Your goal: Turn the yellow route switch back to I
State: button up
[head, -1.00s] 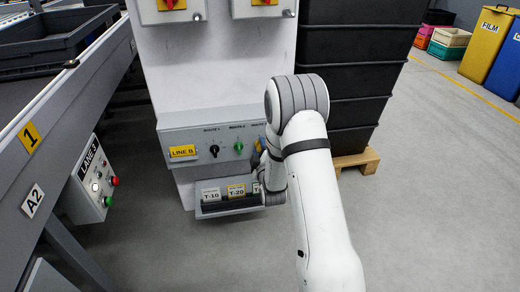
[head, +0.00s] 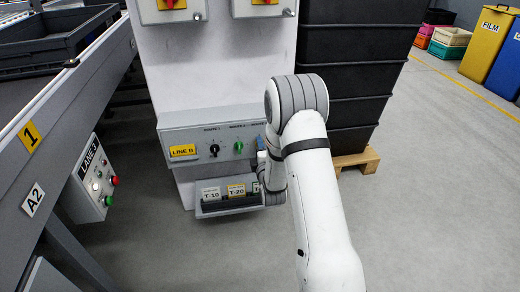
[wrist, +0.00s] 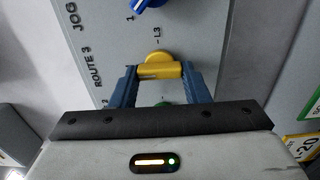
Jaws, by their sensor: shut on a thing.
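In the wrist view the yellow route switch (wrist: 158,62) sits on the grey panel face beside the "ROUTE 3" lettering. Its bar lies between the two blue fingers of my gripper (wrist: 160,72), which touch it at both ends. My gripper is shut on it. The bar runs roughly from one finger to the other, across the picture. I cannot tell which position mark it points to. In the head view my arm hides the yellow switch, at the right end of the control panel (head: 177,135).
The panel also carries a black switch (head: 214,149) and a green switch (head: 238,147). A blue switch (wrist: 150,3) shows at the wrist view's top edge. A tray of cards (head: 227,205) juts out below the panel. Black stacked crates (head: 350,90) stand to the right.

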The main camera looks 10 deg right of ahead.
jog(key=shift+a+f, duration=0.1)
jog(key=shift+a, duration=0.05)
jog(key=o, duration=1)
jog(key=shift+s, duration=0.1)
jog(key=s+p, duration=0.2)
jog(key=s, duration=0.5)
jog(key=shift+s, duration=0.35)
jog(key=s+r+m+g+p, duration=0.2)
jog(key=r+m+p, duration=0.1)
jog(key=r+p, duration=0.55)
jog(key=s+r+m+g+p, duration=0.25)
jog(key=r+p, duration=0.35)
jog(key=r, duration=0.6)
jog(key=s+r+m+g+p, duration=0.1)
jog(key=r+m+g+p, duration=0.25)
jog(key=r+p, duration=0.5)
jog(key=s+r+m+g+p, duration=0.2)
jog(key=s+r+p, duration=0.3)
jog(key=s+r, duration=0.3)
jog(key=s+r+m+g+p, duration=0.3)
jog(key=s+r+m+p, duration=0.1)
jog(key=s+r, duration=0.4)
jog(key=s+r+m+g+p, duration=0.2)
jog(key=s+r+p, duration=0.4)
jog(key=s+r, duration=0.3)
jog(key=shift+d+r+m+p, duration=0.4)
jog(key=shift+r+m, duration=0.2)
jog(key=shift+r, duration=0.2)
